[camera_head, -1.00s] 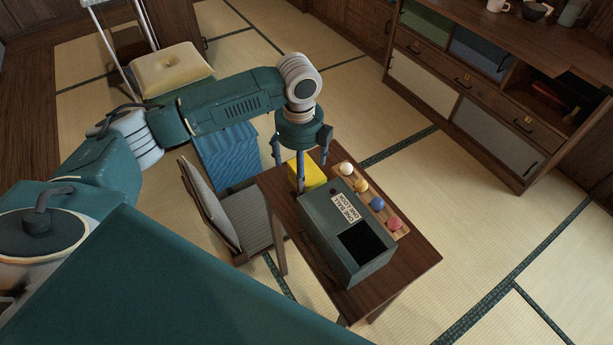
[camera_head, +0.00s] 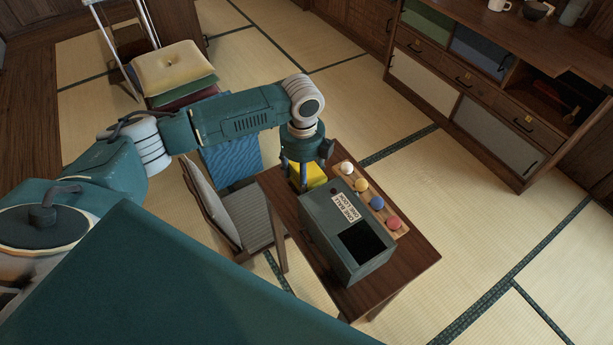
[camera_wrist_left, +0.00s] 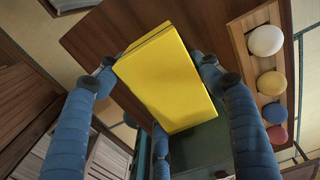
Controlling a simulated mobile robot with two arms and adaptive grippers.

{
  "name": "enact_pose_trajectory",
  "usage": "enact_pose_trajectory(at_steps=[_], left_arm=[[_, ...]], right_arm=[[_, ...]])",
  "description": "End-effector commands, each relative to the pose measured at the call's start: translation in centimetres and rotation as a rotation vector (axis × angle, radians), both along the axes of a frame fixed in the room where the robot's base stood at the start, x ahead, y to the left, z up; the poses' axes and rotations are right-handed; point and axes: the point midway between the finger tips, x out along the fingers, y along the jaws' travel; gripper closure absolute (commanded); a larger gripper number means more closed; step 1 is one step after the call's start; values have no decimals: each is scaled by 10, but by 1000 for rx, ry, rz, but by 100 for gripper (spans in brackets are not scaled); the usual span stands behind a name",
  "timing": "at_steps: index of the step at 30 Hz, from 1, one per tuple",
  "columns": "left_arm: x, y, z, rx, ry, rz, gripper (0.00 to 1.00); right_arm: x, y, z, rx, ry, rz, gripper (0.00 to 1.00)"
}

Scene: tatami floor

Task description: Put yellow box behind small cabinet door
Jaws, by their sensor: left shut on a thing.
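The yellow box (camera_head: 315,175) is at the far end of the small brown table (camera_head: 408,262), behind a dark box. My left gripper (camera_head: 305,184) is over it and shut on it. In the left wrist view, the yellow box (camera_wrist_left: 168,80) sits between the blue fingers of my left gripper (camera_wrist_left: 158,82). I cannot tell whether it still touches the table. The wooden cabinet (camera_head: 512,92) at the upper right has white (camera_head: 422,82), grey (camera_head: 495,138), blue (camera_head: 481,51) and green (camera_head: 426,22) panels. My right gripper is out of view.
The dark lettered box (camera_head: 345,232) stands on the table beside a rack (camera_head: 402,229) of coloured balls. A grey chair (camera_head: 215,205) and blue cushion (camera_head: 232,158) are left of the table. Tatami floor (camera_head: 400,165) lies clear between table and cabinet.

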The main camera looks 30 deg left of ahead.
Motion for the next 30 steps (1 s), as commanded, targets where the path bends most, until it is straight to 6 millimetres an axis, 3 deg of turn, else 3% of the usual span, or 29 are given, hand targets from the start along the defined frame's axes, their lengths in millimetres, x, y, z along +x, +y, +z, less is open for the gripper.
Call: enact_pose_trajectory(at_steps=[5,11,30], left_arm=[[1,0,3,0,-1,0,70],[1,0,20,-1,-3,0,70],[2,-1,166,-2,-5,0,70]], right_arm=[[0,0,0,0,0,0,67],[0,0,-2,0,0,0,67],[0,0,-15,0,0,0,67]])
